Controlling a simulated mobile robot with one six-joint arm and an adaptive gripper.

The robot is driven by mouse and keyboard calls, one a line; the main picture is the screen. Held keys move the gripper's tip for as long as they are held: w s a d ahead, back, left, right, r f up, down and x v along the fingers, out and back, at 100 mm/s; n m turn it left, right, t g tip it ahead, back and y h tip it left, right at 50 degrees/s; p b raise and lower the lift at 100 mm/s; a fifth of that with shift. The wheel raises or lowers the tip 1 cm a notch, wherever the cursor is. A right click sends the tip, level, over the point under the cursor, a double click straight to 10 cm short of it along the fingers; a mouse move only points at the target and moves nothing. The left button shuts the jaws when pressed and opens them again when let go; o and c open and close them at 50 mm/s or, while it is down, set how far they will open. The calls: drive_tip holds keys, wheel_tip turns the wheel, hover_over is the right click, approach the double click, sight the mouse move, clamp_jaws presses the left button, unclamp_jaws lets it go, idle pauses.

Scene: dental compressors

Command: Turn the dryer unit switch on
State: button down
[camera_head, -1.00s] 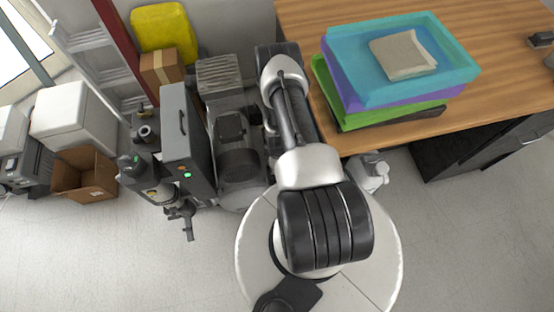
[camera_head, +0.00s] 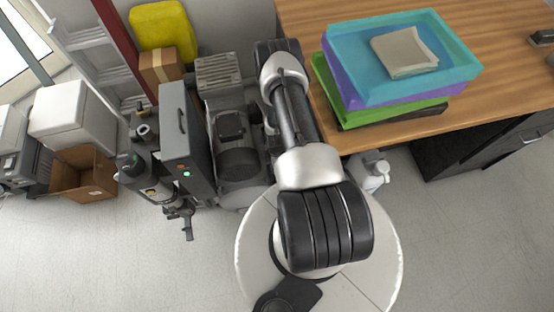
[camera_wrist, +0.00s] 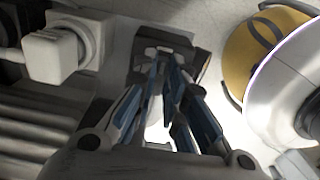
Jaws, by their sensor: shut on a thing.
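In the head view a tall grey box (camera_head: 177,125) with a handle and a lit green light (camera_head: 186,174) stands left of a dark compressor motor (camera_head: 233,140). I cannot tell for sure which part is the dryer unit's switch. In the wrist view my gripper (camera_wrist: 167,68) reaches forward with its fingers close together. It is shut on a small dark part (camera_wrist: 146,72), mostly hidden between and behind the fingertips. In the head view the gripper is hidden by my arm.
A white knob-like fitting (camera_wrist: 58,54) is close left of my gripper. A yellow round part (camera_wrist: 262,58) is at right. A wooden table (camera_head: 500,95) with stacked trays (camera_head: 345,100) stands right of my arm. An open cardboard box (camera_head: 83,176) is at far left.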

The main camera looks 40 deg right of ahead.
drive_tip(key=c, duration=1.6)
unclamp_jaws()
drive_tip(key=shift+c, duration=0.2)
wheel_tip(320, 180, up, 12)
